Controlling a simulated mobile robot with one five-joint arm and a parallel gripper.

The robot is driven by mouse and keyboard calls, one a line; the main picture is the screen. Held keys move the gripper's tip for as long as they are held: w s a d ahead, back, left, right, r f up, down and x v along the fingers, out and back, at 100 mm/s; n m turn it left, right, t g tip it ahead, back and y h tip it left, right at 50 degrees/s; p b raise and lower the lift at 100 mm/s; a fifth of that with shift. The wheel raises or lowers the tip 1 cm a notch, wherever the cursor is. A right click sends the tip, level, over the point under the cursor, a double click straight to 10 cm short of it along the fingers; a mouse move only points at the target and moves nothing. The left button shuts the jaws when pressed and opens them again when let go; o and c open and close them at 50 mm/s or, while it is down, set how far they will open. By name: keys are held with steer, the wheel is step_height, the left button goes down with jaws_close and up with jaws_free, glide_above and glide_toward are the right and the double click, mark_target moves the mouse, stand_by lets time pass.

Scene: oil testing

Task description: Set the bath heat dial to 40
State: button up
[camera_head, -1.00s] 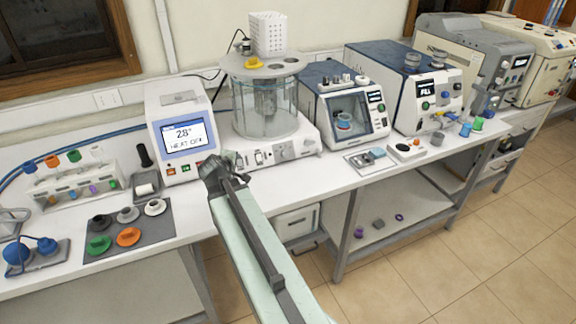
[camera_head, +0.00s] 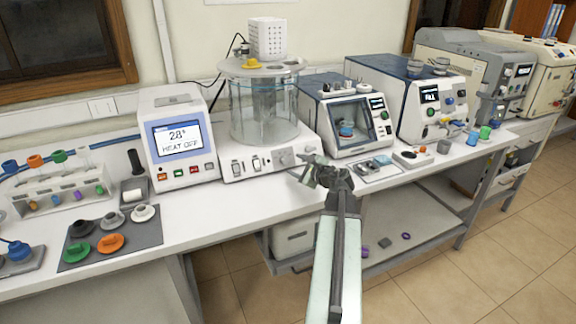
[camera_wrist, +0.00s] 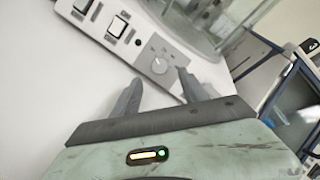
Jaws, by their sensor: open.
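The bath heat dial (camera_head: 285,157) is a round grey knob on the front of the white base under the glass bath (camera_head: 264,112). In the wrist view the dial (camera_wrist: 158,66) shows a short pointer line, but its scale is too small to read. My gripper (camera_head: 308,168) is in front of the bath base, to the right of the dial in the head view. In the wrist view my open gripper (camera_wrist: 159,78) has its fingers on either side of the dial's direction. I cannot tell whether a fingertip touches it. The display (camera_head: 180,136) reads 28° and HEAT OFF.
Rocker switches (camera_wrist: 115,27) sit left of the dial on the same panel. A blue-and-white instrument (camera_head: 352,122) stands right of the bath. A dark mat (camera_head: 133,247) with several coloured caps and a tube rack (camera_head: 60,190) are at left.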

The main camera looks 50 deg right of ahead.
mark_target(285, 161)
steer(key=b+x, duration=0.1)
steer(key=x, duration=0.5)
jaws_close()
steer(key=shift+m+b, duration=0.3)
steer(key=shift+m, duration=0.2)
steer(key=shift+a+m+h, duration=0.15)
steer(key=shift+m+h, duration=0.35)
steer(key=shift+m, duration=0.6)
steer(key=m+h, duration=0.1)
steer(key=m, duration=0.4)
steer(key=shift+a+b, duration=0.15)
steer(key=shift+b, duration=0.25)
steer(key=m+h, duration=0.1)
steer(key=m, duration=0.1)
steer(key=m+g, duration=0.1)
steer(key=m, duration=0.2)
steer(key=shift+w+a+r+m+h+p, duration=0.1)
steer(key=shift+m+h+p, duration=0.2)
steer(key=shift+h, duration=0.1)
steer(key=shift+w+a+m+g+h+p, duration=0.1)
steer(key=shift+m+g+h+p, duration=0.3)
steer(key=shift+m, duration=1.7)
